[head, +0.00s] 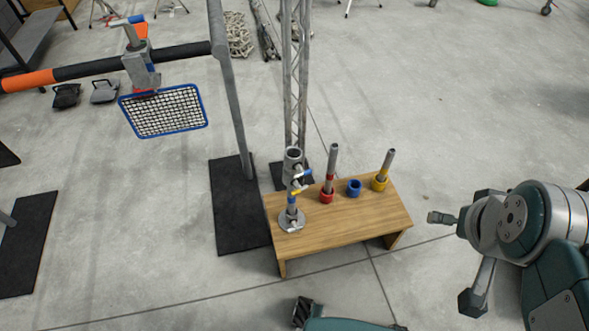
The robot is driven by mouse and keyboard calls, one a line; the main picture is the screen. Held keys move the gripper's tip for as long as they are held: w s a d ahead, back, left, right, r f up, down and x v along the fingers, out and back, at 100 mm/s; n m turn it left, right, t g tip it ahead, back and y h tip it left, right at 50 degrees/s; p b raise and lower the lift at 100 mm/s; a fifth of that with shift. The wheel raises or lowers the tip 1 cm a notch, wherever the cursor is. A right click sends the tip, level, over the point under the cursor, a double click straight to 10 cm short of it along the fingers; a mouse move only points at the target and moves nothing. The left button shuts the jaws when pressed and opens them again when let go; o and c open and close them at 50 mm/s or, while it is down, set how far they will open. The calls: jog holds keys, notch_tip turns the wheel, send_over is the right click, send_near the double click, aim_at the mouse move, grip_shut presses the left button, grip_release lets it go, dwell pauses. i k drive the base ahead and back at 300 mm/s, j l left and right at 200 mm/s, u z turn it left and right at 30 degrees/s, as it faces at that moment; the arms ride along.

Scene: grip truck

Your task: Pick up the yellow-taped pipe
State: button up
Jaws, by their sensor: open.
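The yellow-taped pipe (388,161) is a short grey tube with a yellow band low on it. It stands slightly tilted in a yellow ring holder (379,184) at the right end of the small wooden table (345,225). My gripper (456,260) is at the right edge of the picture, beyond the table's right side. Its fingers are spread, nothing is between them, and it is apart from the pipe. The pipe's lower end is hidden in the holder.
A red-banded pipe (332,160) stands in a red holder. The blue holder (354,187) looks empty. A flanged pipe with a valve (292,195) stands at the table's left. A lattice truss (296,80) rises behind the table. Bare floor (470,110) lies to the right.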

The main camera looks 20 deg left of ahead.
aim_at(388, 162)
jog(key=i+l+u, duration=0.65)
jog(key=l, duration=0.3)
jog(key=i+l+u, duration=0.2)
jog(key=l, duration=0.2)
jog(key=i+l+u, duration=0.2)
jog(key=l, duration=0.25)
